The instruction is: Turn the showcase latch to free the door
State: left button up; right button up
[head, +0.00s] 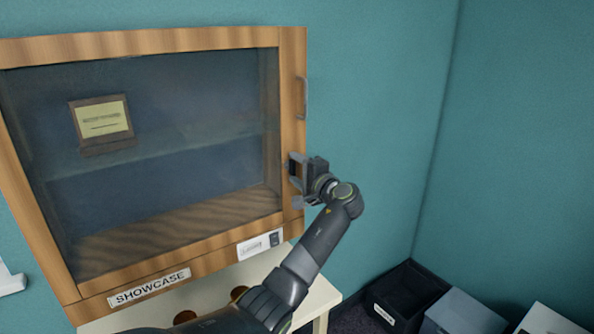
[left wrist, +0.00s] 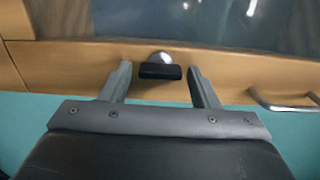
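The showcase (head: 292,100) is a wooden cabinet with a glass door, and the door looks shut. Its latch (left wrist: 160,71), a dark bar on a round silver base, shows in the left wrist view on the wooden frame. The bar lies level in that view. My left gripper (left wrist: 161,80) is open, with one finger on each side of the latch and a gap to both. In the head view my left gripper (head: 294,172) is at the right side of the door frame and hides the latch. My right gripper is in neither view.
A metal door handle (head: 303,98) is on the right frame above my gripper; it also shows in the left wrist view (left wrist: 285,104). A plaque (head: 101,122) stands on the shelf inside. A dark bin (head: 408,292) and a grey box (head: 462,312) stand lower right.

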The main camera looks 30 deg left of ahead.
pick_arm(q)
jog(key=shift+o, duration=0.4)
jog(key=b+v, duration=0.6)
jog(key=v, duration=1.1)
jog(key=shift+d+b, duration=0.2)
jog(key=shift+b, duration=0.15)
